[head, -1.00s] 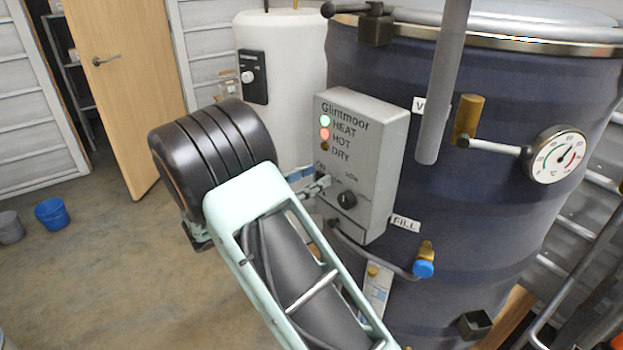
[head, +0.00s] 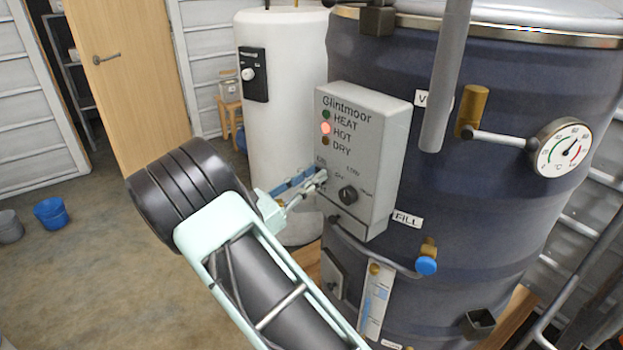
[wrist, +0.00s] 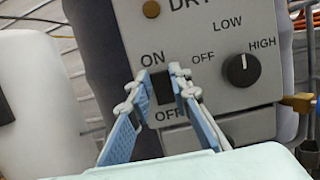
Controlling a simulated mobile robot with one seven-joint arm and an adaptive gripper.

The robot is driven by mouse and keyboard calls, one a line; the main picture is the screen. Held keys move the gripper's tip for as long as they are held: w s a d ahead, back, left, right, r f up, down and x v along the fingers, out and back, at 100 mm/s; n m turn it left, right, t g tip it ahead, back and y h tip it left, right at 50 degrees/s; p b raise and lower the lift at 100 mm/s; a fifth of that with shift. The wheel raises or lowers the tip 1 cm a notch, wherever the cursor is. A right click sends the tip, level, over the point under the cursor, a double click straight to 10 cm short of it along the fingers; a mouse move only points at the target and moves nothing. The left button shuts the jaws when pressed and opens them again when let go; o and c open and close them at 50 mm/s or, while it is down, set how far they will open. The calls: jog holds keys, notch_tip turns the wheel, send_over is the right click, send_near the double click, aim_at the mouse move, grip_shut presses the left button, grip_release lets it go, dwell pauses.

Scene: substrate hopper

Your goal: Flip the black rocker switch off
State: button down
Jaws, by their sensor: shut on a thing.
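The grey Glintmoor control box (head: 375,150) is on the dark blue tank. Its black rocker switch (wrist: 162,88) shows in the wrist view between the ON and OFF labels. My gripper (wrist: 160,85) has one fingertip on each side of the switch and is shut on it. In the head view my gripper (head: 318,182) reaches the lower left of the box front, and its fingers hide the switch there. On the box, the HEAT lamp (head: 326,115) is dark and the HOT lamp (head: 325,128) glows red. The DRY lamp (head: 325,141) is unlit.
A black knob (head: 348,194) sits right of the switch. A pipe with a blue-capped FILL valve (head: 426,266) runs below the box. A white cylinder (head: 285,60) stands behind to the left.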

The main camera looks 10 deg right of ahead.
jog(key=c, duration=1.8)
grip_release()
jog(key=shift+o, duration=0.2)
jog(key=v, duration=1.2)
